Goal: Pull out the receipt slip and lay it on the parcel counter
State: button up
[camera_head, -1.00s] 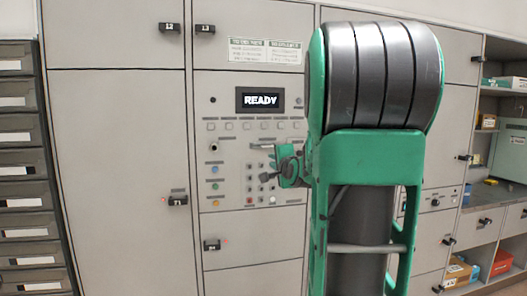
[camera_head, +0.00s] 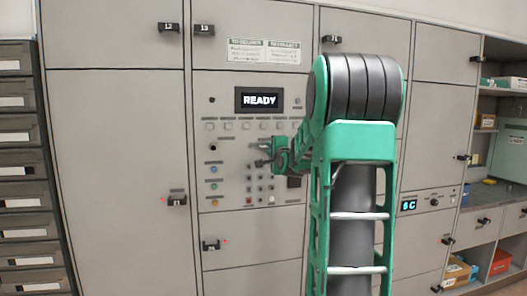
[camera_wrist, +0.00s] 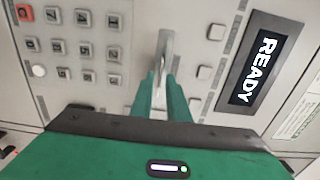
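My gripper (camera_head: 274,155) is at the grey control panel (camera_head: 230,170), below the READY display (camera_head: 259,100). In the wrist view, its two green fingers (camera_wrist: 162,76) stand a small gap apart, pointing at the panel. A narrow silvery upright piece (camera_wrist: 165,48) shows just beyond the fingertips, in line with the gap. I cannot tell whether it touches them. I cannot make out a receipt slip for certain in either view. A bluish counter surface (camera_head: 488,196), perhaps the parcel counter, lies in the recess at the far right.
Keypad buttons (camera_wrist: 84,47) lie left of the fingers in the wrist view, and the display (camera_wrist: 258,68) lies right. Grey locker doors (camera_head: 115,150) surround the panel. Shelves with boxes (camera_head: 501,261) stand at the right, drawers (camera_head: 20,190) at the left.

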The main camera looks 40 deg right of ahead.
jog(key=shift+w+d, duration=0.3)
jog(key=shift+w, duration=0.3)
grip_shut()
